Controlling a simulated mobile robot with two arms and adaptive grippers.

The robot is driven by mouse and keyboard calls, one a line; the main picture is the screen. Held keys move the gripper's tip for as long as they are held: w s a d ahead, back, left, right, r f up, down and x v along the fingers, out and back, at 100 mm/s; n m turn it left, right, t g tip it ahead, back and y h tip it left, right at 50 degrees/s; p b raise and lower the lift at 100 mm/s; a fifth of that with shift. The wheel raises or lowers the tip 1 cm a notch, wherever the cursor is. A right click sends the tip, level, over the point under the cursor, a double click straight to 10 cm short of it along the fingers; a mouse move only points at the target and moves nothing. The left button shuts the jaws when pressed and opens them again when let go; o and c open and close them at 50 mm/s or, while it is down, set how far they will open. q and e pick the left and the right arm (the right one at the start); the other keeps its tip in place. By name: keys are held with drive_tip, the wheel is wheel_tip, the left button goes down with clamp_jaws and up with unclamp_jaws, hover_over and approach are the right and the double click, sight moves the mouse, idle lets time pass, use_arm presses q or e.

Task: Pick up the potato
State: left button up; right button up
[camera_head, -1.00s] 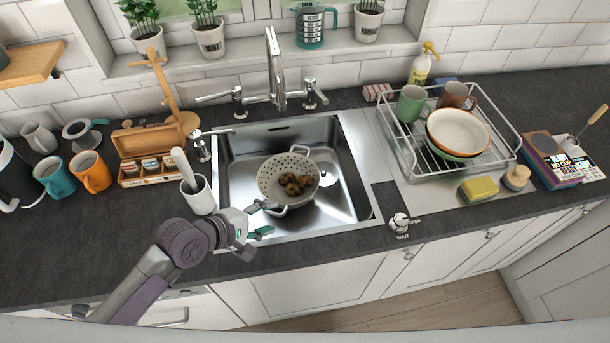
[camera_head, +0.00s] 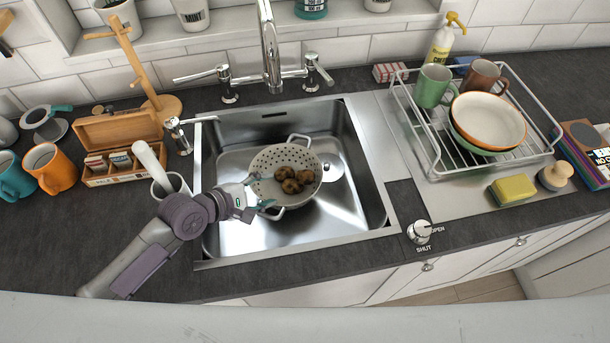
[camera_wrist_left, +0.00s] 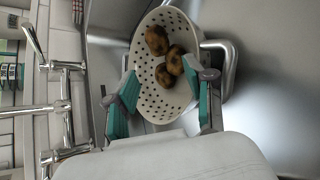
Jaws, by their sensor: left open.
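Several brown potatoes (camera_head: 290,181) lie together in a pale colander with holes (camera_head: 268,160), which sits in the steel sink (camera_head: 330,220). In the left wrist view the potatoes (camera_wrist_left: 174,60) lie in the far part of the colander (camera_wrist_left: 148,92). My left gripper (camera_head: 268,194) is at the colander's left side in the head view. In the wrist view it is open and empty (camera_wrist_left: 163,100), its teal finger pads spread wide with the colander and potatoes beyond them. The potatoes are apart from the fingers. My right gripper is not in view.
A tall faucet (camera_head: 268,45) stands behind the sink. A white crock with a pestle (camera_head: 160,182) stands at the sink's left, close to my left arm. A dish rack (camera_head: 440,165) with bowls and mugs is to the right, with a yellow sponge (camera_head: 513,189) in front.

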sight(301, 179)
use_arm(q)
drive_tip(key=x, duration=0.7)
drive_tip(key=shift+w+d+f, duration=0.1)
drive_tip(key=shift+w+d, duration=0.05)
drive_tip(key=shift+d, duration=0.2)
drive_tip(key=shift+d+r+p+x, duration=0.1)
drive_tip(key=shift+p+x, duration=0.05)
drive_tip(key=shift+x, duration=1.15)
drive_tip(key=shift+d+r+p+x, duration=0.1)
drive_tip(key=shift+r+p+x, duration=0.05)
drive_tip(key=shift+x, duration=1.15)
drive_tip(key=shift+r, duration=0.1)
drive_tip(key=c, duration=0.9)
